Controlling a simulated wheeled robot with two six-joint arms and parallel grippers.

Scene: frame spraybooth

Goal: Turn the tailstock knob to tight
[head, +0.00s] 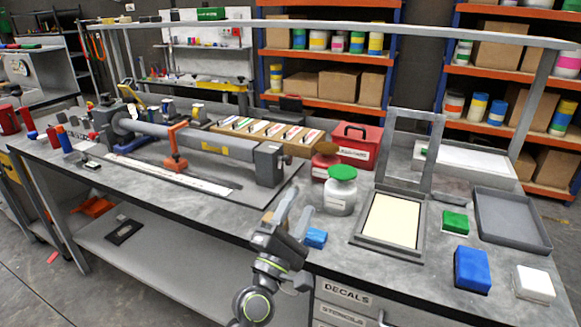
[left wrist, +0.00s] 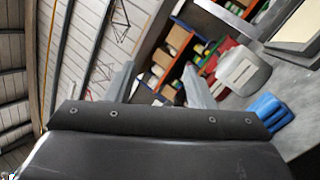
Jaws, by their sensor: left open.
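A grey tube (head: 185,139) lies level in a fixture on the bench, with an orange clamp (head: 175,148) around it. The dark grey block at the tube's right end, the tailstock (head: 268,164), stands on the base plate. I cannot make out its knob in the head view. My left gripper (head: 299,202) is open and empty, to the right of and nearer than the tailstock, by the bench's front edge. Its two fingers also show in the left wrist view (left wrist: 158,80), with nothing between them; the tailstock is not visible there. My right gripper is not in view.
A white jar with a green lid (head: 341,190) stands just right of my gripper, and a blue block (head: 316,238) lies close by. A hinged frame (head: 388,222), a grey tray (head: 512,220) and colored blocks fill the right side. A red box (head: 354,146) stands behind.

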